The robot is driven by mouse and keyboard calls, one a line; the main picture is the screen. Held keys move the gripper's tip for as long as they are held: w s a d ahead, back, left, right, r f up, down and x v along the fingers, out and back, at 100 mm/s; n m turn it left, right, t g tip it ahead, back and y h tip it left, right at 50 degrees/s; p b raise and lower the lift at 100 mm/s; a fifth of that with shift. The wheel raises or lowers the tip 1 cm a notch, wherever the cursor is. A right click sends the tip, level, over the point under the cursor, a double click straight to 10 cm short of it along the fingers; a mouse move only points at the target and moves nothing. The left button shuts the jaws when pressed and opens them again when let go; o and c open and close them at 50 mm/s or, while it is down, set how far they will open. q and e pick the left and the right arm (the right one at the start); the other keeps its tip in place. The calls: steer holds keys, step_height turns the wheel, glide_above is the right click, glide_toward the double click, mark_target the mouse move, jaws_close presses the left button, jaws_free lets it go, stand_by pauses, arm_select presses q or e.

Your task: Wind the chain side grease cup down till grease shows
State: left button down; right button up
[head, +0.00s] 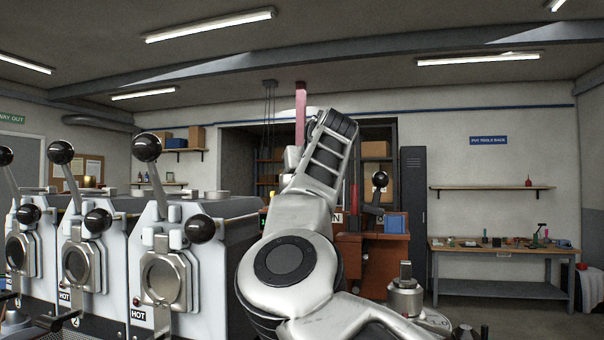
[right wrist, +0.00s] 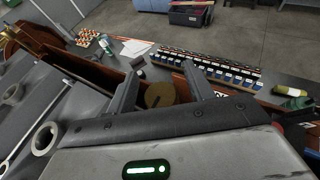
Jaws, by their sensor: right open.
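In the right wrist view my right gripper (right wrist: 159,72) is open, its two dark fingers spread apart. A round brass-coloured disc (right wrist: 160,95) shows between the fingers, near their bases; it looks like a grease cup cap, but I cannot tell if the fingers touch it. No grease can be made out on it. In the head view my right arm rises through the middle and hides the gripper and whatever is in front of it. My left gripper is in neither view.
White roaster units (head: 205,270) with black-knobbed levers stand at the left. A workbench (head: 500,245) with small tools is at the back right. In the right wrist view, rows of small containers (right wrist: 215,70) lie on a dark bench and grey rings (right wrist: 47,138) show at the left.

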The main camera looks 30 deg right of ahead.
steer(key=c, duration=1)
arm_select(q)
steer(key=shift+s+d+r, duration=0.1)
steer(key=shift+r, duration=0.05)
arm_select(e)
steer(key=shift+o, duration=0.2)
steer(key=shift+d+m+g+h, duration=0.1)
steer(key=shift+m+g+h, duration=0.2)
steer(key=shift+m+h, duration=0.55)
steer(key=o, duration=1)
steer(key=shift+c, duration=0.2)
steer(key=shift+s, duration=0.15)
arm_select(q)
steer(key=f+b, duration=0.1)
steer(key=b, duration=0.1)
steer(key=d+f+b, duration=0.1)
steer(key=b, duration=0.2)
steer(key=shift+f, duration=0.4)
arm_select(e)
steer(key=v, duration=1.5)
steer(key=shift+s+a, duration=0.2)
steer(key=shift+s, duration=0.1)
